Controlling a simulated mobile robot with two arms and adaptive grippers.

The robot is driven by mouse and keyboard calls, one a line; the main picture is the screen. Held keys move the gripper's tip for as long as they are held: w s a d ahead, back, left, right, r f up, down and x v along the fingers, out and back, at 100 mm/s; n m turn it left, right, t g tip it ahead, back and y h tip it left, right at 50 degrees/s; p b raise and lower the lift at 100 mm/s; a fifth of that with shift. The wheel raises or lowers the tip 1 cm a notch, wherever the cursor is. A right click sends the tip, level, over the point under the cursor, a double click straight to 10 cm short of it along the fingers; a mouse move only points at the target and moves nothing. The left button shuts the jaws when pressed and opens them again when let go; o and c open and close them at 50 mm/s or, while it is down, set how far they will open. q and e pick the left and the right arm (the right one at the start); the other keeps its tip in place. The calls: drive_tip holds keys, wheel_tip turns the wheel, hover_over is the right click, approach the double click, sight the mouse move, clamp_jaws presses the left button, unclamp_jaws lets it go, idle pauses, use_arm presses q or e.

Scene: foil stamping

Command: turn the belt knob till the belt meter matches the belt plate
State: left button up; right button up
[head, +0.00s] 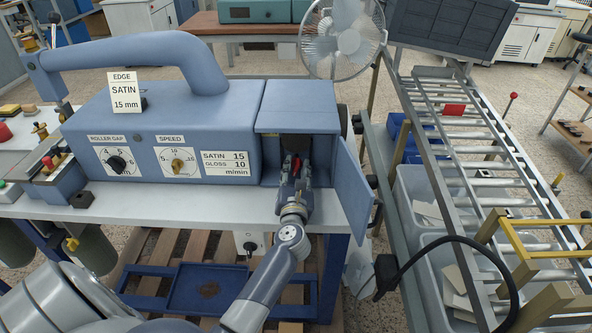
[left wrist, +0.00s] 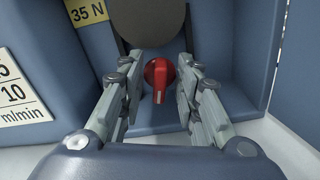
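A red knob (left wrist: 159,76) sits low inside the blue machine's open compartment, its grip bar about upright in the left wrist view. My left gripper (head: 299,165) reaches into the compartment in the head view. Its fingers (left wrist: 158,72) stand open on either side of the knob, with a gap visible on both sides. A yellow plate reading 35 N (left wrist: 88,12) is on the compartment's left wall. A dark rounded part (left wrist: 152,22) is above the knob. No belt meter reading can be made out. My right gripper is not in view.
The compartment door (head: 353,192) stands open to the right of my left arm. The machine front has a roller gap knob (head: 117,164), a speed knob (head: 178,165) and a satin/gloss plate (head: 227,163). A roller conveyor (head: 470,150) and a fan (head: 343,38) stand to the right.

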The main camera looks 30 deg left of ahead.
use_arm(q)
clamp_jaws()
drive_tip(key=shift+d+r+m+p, duration=0.1)
drive_tip(key=shift+r+m+p, duration=0.15)
drive_tip(key=shift+m+p, duration=0.95)
drive_tip(key=shift+p, duration=0.1)
drive_tip(key=shift+f+m, duration=0.25)
drive_tip(key=shift+m, duration=0.25)
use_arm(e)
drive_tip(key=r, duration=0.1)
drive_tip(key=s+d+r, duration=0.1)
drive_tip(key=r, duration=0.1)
use_arm(q)
drive_tip(key=shift+o, duration=0.6)
unclamp_jaws()
